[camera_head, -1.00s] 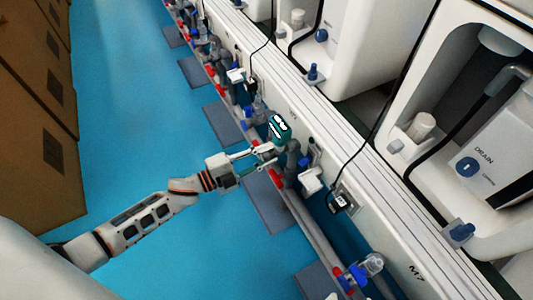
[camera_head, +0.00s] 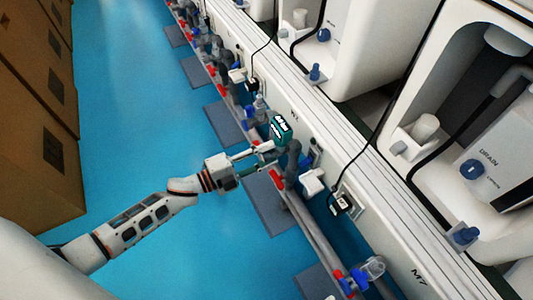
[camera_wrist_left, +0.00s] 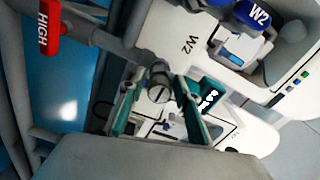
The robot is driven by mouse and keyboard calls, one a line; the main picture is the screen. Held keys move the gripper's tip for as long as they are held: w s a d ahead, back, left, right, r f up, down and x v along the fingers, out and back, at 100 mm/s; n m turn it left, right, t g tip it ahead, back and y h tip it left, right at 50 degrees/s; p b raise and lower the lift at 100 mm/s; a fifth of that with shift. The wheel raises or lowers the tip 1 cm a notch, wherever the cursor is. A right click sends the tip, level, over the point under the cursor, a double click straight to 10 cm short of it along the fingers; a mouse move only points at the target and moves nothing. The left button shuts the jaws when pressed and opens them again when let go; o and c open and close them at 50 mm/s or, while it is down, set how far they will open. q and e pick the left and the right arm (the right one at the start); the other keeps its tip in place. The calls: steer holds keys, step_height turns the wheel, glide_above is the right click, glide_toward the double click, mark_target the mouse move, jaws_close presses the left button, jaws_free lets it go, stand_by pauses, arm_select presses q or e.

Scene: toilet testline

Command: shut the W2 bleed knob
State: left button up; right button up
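In the left wrist view, a round grey knob (camera_wrist_left: 158,92) with a slot across its face sits between the two teal fingers of my left gripper (camera_wrist_left: 156,84). The fingers are apart on either side of it; I cannot tell whether either touches it. A blue knob marked W2 (camera_wrist_left: 253,13) is at the top right, outside the fingers. A W2 mark (camera_wrist_left: 190,45) is on the white panel. In the head view, my left gripper (camera_head: 272,155) reaches the pipework below a teal block with white marks (camera_head: 281,127). The grey knob cannot be made out there. My right gripper is not in view.
A red handle marked HIGH (camera_wrist_left: 48,28) is at the upper left of the wrist view. Pipes with red and blue fittings (camera_head: 357,276) run along the white wall ledge (camera_head: 415,255). Cardboard boxes (camera_head: 35,140) stand at left; the blue floor (camera_head: 140,90) between is clear.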

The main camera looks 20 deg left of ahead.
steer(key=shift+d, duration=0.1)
arm_select(q)
steer(key=v, duration=1.2)
stand_by(0.4)
